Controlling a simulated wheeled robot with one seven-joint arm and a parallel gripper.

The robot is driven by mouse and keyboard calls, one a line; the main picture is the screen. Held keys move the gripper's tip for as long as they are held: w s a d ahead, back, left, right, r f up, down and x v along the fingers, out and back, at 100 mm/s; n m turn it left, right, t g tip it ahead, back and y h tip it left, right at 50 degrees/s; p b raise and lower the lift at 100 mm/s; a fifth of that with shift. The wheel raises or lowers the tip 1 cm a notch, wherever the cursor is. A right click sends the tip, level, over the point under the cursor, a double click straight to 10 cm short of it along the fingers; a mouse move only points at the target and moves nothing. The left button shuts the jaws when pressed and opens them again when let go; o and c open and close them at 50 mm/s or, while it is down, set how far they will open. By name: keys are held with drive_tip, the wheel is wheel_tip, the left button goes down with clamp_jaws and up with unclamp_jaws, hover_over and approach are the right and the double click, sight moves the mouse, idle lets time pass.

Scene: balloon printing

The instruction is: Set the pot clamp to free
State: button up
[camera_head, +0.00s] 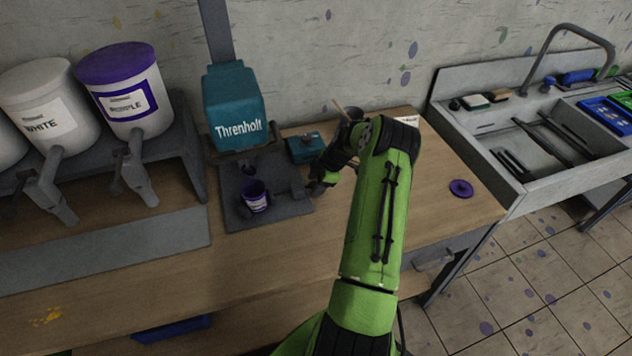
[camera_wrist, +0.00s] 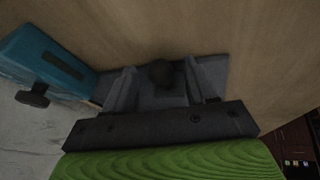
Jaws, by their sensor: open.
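The teal Threnholt machine (camera_head: 236,110) stands at the back of the wooden bench. A small pot (camera_head: 255,197) with a purple rim and white label stands upright on its dark base plate (camera_head: 245,222). The dark pot clamp (camera_head: 294,188) is at the plate's right side; its setting is too small to read. My gripper (camera_head: 319,184) is at the clamp's right, partly hidden by my green arm.
Paint tanks (camera_head: 125,90) stand at left, a sink (camera_head: 545,140) at right. A purple lid (camera_head: 461,188) lies on the bench's clear right part.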

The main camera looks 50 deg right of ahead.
clamp_jaws()
drive_tip(key=d+b, duration=0.1)
drive_tip(key=s+d+b, duration=0.2)
drive_tip(key=d, duration=0.1)
drive_tip(key=shift+d+f, duration=0.1)
drive_tip(key=shift+s+d, duration=0.25)
drive_tip(key=shift+s, duration=0.05)
drive_tip(key=shift+r, duration=0.2)
unclamp_jaws()
drive_tip(key=p+v, duration=0.1)
drive_tip(key=v, duration=1.4)
drive_tip(key=shift+r, duration=0.35)
